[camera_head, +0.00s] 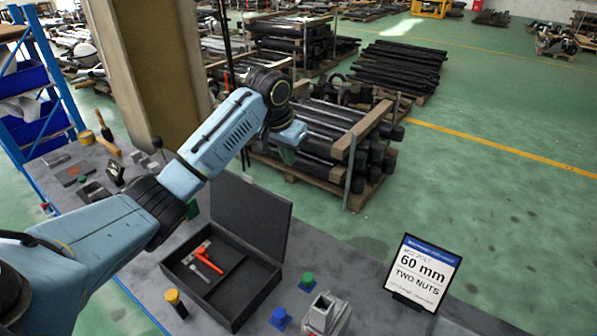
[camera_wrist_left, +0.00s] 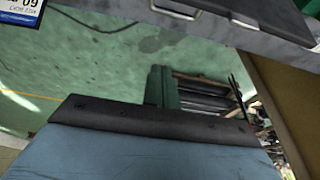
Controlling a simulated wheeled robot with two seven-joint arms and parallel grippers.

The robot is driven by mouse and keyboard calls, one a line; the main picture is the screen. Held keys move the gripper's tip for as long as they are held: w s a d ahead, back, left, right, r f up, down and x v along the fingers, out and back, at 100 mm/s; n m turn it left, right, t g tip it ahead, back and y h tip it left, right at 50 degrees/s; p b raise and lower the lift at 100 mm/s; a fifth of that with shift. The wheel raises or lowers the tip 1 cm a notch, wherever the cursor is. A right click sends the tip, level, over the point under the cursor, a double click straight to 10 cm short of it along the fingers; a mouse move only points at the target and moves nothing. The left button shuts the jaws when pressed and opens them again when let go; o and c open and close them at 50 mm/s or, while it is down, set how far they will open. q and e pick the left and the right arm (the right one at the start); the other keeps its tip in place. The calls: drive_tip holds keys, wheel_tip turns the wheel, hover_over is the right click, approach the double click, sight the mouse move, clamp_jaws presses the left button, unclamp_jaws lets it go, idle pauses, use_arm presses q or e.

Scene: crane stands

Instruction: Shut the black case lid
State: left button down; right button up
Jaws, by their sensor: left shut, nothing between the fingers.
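The black case (camera_head: 258,300) sits open on the grey table. Its lid (camera_head: 250,215) stands raised at the far side of the case. A red-handled tool (camera_head: 208,260) and a pale tool lie inside. My left arm reaches in from the left above the table, over the left of the case. My left gripper (camera_head: 287,155) hangs beyond and above the lid's top edge, apart from it in the picture, and is shut and empty. In the left wrist view its green fingers (camera_wrist_left: 158,88) are together. My right gripper is not in view.
Yellow (camera_head: 175,303), green (camera_head: 307,281) and blue (camera_head: 280,319) items stand near the case, with a grey metal fixture (camera_head: 325,314). A sign (camera_head: 424,270) reading "60 mm two nuts" stands right. Small tools lie left. Stacked black bars (camera_head: 325,135) stand on pallets behind the table.

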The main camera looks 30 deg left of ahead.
use_arm(q)
wheel_tip(320, 180, down, 9)
drive_tip(key=s+p, duration=0.1)
drive_tip(key=p, duration=0.2)
drive_tip(key=shift+s, duration=0.3)
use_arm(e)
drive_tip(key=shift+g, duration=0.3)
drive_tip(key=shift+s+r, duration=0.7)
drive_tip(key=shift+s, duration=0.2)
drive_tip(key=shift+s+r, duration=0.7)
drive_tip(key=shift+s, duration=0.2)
use_arm(q)
drive_tip(key=shift+w+f, duration=0.1)
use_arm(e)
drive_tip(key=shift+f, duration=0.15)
